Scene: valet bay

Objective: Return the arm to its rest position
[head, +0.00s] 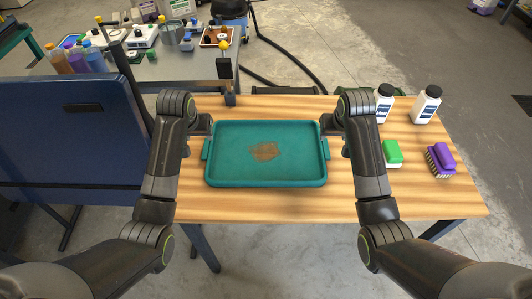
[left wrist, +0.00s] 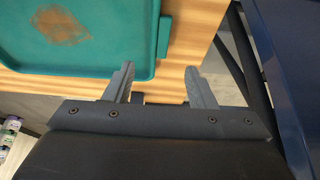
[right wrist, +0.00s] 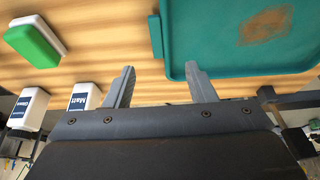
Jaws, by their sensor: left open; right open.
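My left gripper (left wrist: 158,85) is open and empty above the wooden table, beside the left end of the teal tray. In the head view it is mostly hidden behind my left arm. My right gripper (right wrist: 160,85) is open and empty beside the tray's right end, also largely hidden by my arm in the head view. The teal tray (head: 225,170) lies flat on the table between the two arms, with a brown stain on its floor. The tray also shows in the left wrist view (left wrist: 110,60) and the right wrist view (right wrist: 225,68). Neither gripper holds the tray.
On the wooden table (head: 270,207), right of the tray, are a green and white sponge (head: 393,152), a purple brush (head: 441,160) and two white bottles (head: 426,105). A blue panel (head: 60,140) stands at left. A grey bench (head: 165,68) with several bottles stands behind.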

